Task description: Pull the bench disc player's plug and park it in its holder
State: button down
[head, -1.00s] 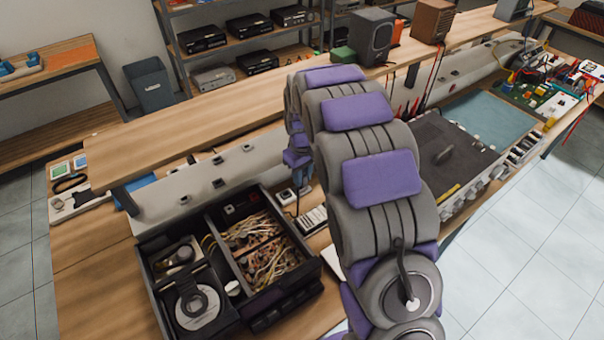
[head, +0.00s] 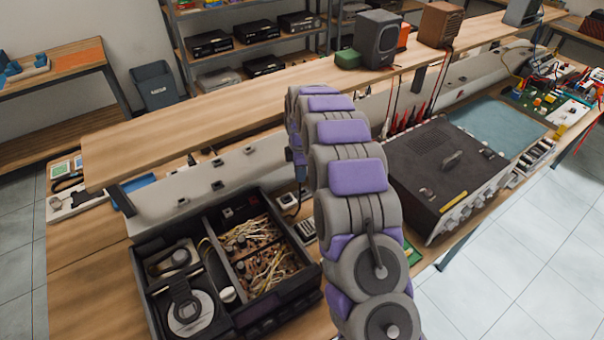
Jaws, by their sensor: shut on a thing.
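The bench disc player (head: 245,318) is an open black case at the front left of the bench, with a disc in its left bay and pale wiring in the right bay. My gripper (head: 300,172) is small in view beyond the case's back right corner, largely hidden behind my own arm. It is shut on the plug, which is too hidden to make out. A small black block with a dark cord (head: 288,201) lies just below it, by the grey socket rail (head: 215,185). I cannot make out the plug's holder.
A raised wooden shelf (head: 200,118) runs behind the rail, with a grey speaker (head: 376,38) and a brown speaker (head: 438,24) on it. A dark instrument (head: 440,165) stands right of my arm, with red leads behind it. Bare bench (head: 90,285) lies left of the case.

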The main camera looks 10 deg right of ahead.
jog(key=shift+w+d+f+n+b, duration=0.15)
jog(key=shift+w+f+n+b, duration=0.2)
jog(key=shift+f+n, duration=0.45)
jog(key=shift+w+d+f+n+b, duration=0.2)
jog(key=shift+w+f+n, duration=0.35)
jog(key=shift+f, duration=0.4)
jog(key=shift+w+d+f+n+b, duration=0.1)
jog(key=shift+w+f+n+b, duration=0.2)
jog(key=shift+f+n, duration=0.55)
jog(key=shift+a+f, duration=0.15)
jog(key=shift+f, duration=0.55)
jog(key=shift+d+f+b, duration=0.4)
jog(key=shift+d+f, duration=0.1)
jog(key=shift+f, duration=0.15)
jog(key=shift+a, duration=0.35)
jog(key=shift+d, duration=0.4)
jog(key=shift+f, duration=0.55)
